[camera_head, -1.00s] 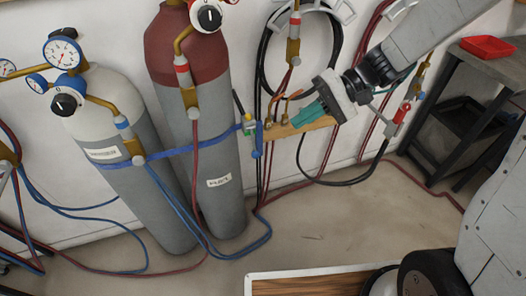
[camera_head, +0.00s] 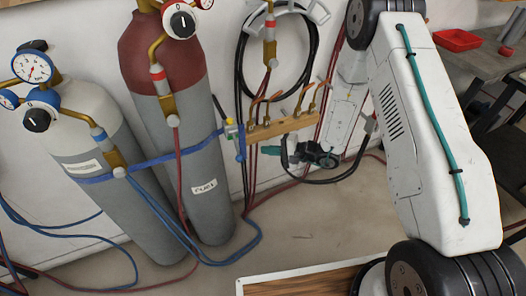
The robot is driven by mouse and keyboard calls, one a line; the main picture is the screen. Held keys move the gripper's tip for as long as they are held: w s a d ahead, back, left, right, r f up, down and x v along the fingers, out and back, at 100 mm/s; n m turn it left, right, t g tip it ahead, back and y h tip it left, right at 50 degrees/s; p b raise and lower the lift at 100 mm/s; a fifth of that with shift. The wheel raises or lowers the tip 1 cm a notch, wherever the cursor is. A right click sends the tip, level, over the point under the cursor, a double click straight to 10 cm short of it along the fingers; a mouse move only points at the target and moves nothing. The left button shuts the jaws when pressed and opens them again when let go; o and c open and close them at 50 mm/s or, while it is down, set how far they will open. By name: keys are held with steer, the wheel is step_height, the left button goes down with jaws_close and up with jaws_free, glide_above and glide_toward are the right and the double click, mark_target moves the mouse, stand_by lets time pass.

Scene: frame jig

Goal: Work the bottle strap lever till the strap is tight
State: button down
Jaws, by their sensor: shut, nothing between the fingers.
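The blue strap (camera_head: 150,163) runs across the grey-white cylinder (camera_head: 72,120) and the red-topped cylinder (camera_head: 185,120). At its right end, by the wall, is the small strap ratchet (camera_head: 232,130) with yellow and green parts. Its dark lever (camera_head: 220,109) points up and to the left. A short blue strap tail (camera_head: 240,153) hangs below it. My gripper (camera_head: 285,152) has teal fingers and is low, under the wooden rail, to the right of the ratchet and apart from it. It is shut and empty. How tight the strap is I cannot tell.
A wooden rail (camera_head: 285,127) with brass hooks juts beside the ratchet, above my gripper. Black hose coils (camera_head: 312,60) and red hoses hang on the wall. A dark shelf cart (camera_head: 490,70) with a red tray (camera_head: 458,40) stands at right. A wood-topped board (camera_head: 300,283) lies in front.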

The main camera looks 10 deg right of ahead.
mark_target(237, 147)
steer(key=a, duration=0.7)
steer(key=shift+a+f, duration=0.3)
steer(key=shift+a, duration=0.1)
steer(key=shift+s+d, duration=0.1)
steer(key=shift+d, duration=0.05)
